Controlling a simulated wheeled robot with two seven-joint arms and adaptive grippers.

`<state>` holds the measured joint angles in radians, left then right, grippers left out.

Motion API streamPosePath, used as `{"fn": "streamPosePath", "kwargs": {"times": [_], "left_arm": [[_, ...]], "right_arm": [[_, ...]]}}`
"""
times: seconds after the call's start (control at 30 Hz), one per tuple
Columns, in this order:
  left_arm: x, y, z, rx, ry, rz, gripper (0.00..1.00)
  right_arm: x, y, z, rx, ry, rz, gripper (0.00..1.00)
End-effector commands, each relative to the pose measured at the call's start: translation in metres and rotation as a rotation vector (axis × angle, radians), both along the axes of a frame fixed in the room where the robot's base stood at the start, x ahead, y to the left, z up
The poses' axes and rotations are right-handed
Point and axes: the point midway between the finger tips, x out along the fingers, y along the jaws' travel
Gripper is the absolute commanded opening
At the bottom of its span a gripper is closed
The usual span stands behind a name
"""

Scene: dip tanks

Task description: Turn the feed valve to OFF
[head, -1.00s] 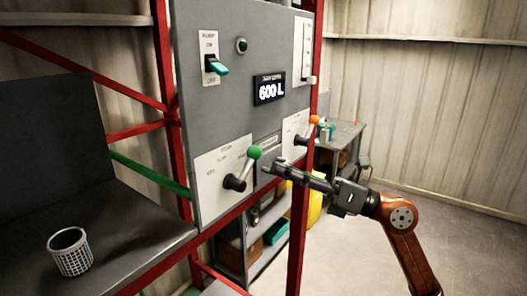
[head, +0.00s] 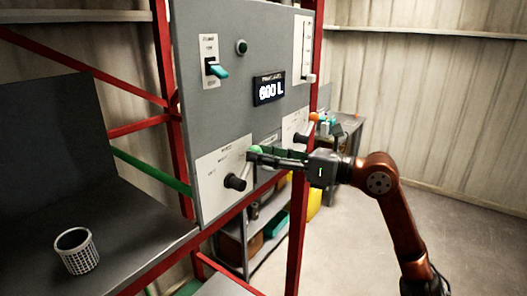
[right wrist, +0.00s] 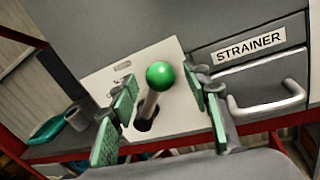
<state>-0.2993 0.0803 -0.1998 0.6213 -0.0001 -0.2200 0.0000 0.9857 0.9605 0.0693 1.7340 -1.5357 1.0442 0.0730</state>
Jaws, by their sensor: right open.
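A lever with a green ball knob (head: 256,150) stands on a white plate (head: 212,192) low on the grey panel. Its shaft leans up and to the right from a dark hub (head: 235,182). The plate's print is too small to read. My right gripper (head: 252,154) is open at the knob. In the right wrist view the knob (right wrist: 160,75) sits between the two green-padded fingers, with a gap visible on each side. My left gripper is not in view.
A second lever with an orange knob (head: 314,117) is to the right. A drawer labelled STRAINER (right wrist: 248,45) with a handle (right wrist: 275,103) is beside the plate. Above are a teal switch (head: 217,70) and a display (head: 269,89). A mesh basket (head: 77,250) stands at left.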

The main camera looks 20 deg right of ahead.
Motion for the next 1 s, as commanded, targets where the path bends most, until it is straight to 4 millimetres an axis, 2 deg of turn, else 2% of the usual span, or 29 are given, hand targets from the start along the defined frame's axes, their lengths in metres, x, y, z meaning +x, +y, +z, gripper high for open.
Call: {"fn": "streamPosePath", "kwargs": {"times": [0.27,0.87,1.0], "left_arm": [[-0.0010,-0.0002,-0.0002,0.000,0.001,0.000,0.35],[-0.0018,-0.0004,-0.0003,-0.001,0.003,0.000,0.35],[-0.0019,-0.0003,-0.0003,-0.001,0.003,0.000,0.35]], "right_arm": [[0.0007,0.0009,-0.0003,0.001,-0.001,0.000,0.43],[0.0004,0.0007,-0.0003,0.000,0.000,0.001,0.01],[0.0004,0.0007,-0.0003,0.000,0.000,0.001,0.00]]}}
